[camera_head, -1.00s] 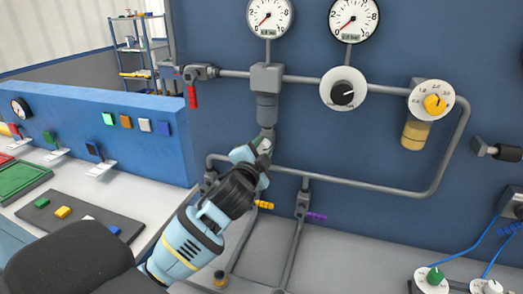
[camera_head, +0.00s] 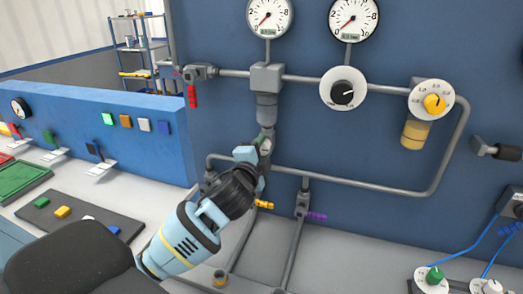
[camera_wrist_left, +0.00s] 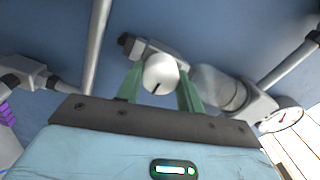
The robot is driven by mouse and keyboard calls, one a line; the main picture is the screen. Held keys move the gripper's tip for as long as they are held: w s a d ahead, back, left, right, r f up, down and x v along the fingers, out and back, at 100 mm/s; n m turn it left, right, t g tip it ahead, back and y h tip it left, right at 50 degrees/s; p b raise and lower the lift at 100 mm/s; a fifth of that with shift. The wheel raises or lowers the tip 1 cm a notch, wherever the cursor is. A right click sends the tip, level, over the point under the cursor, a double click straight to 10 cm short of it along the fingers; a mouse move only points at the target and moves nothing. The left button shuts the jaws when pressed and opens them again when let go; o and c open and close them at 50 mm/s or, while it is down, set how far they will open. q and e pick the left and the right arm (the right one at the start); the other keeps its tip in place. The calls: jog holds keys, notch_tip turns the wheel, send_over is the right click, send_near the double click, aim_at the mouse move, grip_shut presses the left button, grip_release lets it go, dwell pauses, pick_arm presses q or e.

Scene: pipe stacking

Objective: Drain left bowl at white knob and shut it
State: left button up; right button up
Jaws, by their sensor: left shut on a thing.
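The left bowl (camera_head: 267,106) is a grey cylinder hanging under a square grey block on the blue panel. In the left wrist view the bowl (camera_wrist_left: 216,86) lies to the right of the white knob (camera_wrist_left: 160,73), which has a dark mark on its face. My left gripper (camera_head: 264,147) is at the lower end of the bowl. Its green fingers (camera_wrist_left: 160,85) are shut on the white knob, one on each side. In the head view the gripper hides the knob. My right gripper does not show.
Two gauges (camera_head: 269,17) (camera_head: 354,19) sit above the pipes. A black-knobbed dial (camera_head: 342,89) and a yellow-knobbed dial (camera_head: 434,102) with a yellowish bowl (camera_head: 414,134) are to the right. Red (camera_head: 193,97), yellow (camera_head: 264,204) and purple (camera_head: 317,216) handles are on nearby pipes.

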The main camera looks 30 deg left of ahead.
pick_arm(q)
jog(key=o, duration=1)
jog(key=v, duration=0.8)
jog(key=shift+a+f, duration=0.1)
